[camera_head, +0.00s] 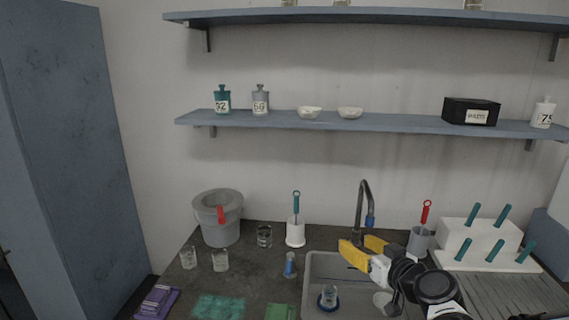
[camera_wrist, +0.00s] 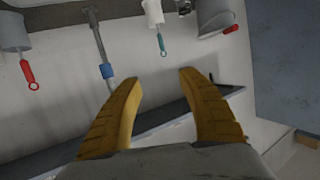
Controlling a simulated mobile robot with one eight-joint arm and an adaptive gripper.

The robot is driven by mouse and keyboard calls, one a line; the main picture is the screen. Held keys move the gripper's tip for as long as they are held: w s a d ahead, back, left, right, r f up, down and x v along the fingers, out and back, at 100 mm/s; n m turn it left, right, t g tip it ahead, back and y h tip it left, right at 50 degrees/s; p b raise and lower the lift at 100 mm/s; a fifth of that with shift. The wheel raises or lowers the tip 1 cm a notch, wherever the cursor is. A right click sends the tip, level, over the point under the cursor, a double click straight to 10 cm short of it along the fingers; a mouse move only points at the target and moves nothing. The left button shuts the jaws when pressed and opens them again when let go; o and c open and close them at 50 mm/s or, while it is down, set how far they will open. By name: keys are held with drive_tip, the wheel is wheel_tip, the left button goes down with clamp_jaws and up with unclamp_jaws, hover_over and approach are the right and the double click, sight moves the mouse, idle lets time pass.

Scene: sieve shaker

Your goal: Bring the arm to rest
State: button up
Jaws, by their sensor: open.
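My gripper (camera_head: 358,249) has yellow fingers and hangs over the sink area in the head view, in front of the faucet. In the wrist view my gripper (camera_wrist: 158,80) shows its two ridged yellow fingers spread apart with nothing between them. It is open and empty. Behind the fingers in the wrist view are the wall and a shelf, and the scene appears upside down. My dark and white arm links come in from the lower right of the head view.
A sink (camera_head: 314,262) with a faucet (camera_head: 362,205) lies below my gripper. A grey bucket (camera_head: 219,222), glass beakers (camera_head: 220,260), a white brush holder (camera_head: 295,236) and a white rack (camera_head: 480,238) stand around it. A blue shelf (camera_head: 390,123) spans the wall above.

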drive_tip(key=s+a+g, duration=0.4)
drive_tip(key=s, duration=0.6)
drive_tip(key=s+d+f+m+g+h, duration=0.1)
drive_tip(key=s+d+h, duration=0.1)
drive_tip(key=s, duration=0.5)
drive_tip(key=s+d+f+m+g+h, duration=0.1)
drive_tip(key=s+d+f+g+h, duration=0.1)
drive_tip(key=s, duration=0.5)
drive_tip(key=shift+s+f+m, duration=0.15)
drive_tip(key=shift+s+m, duration=0.25)
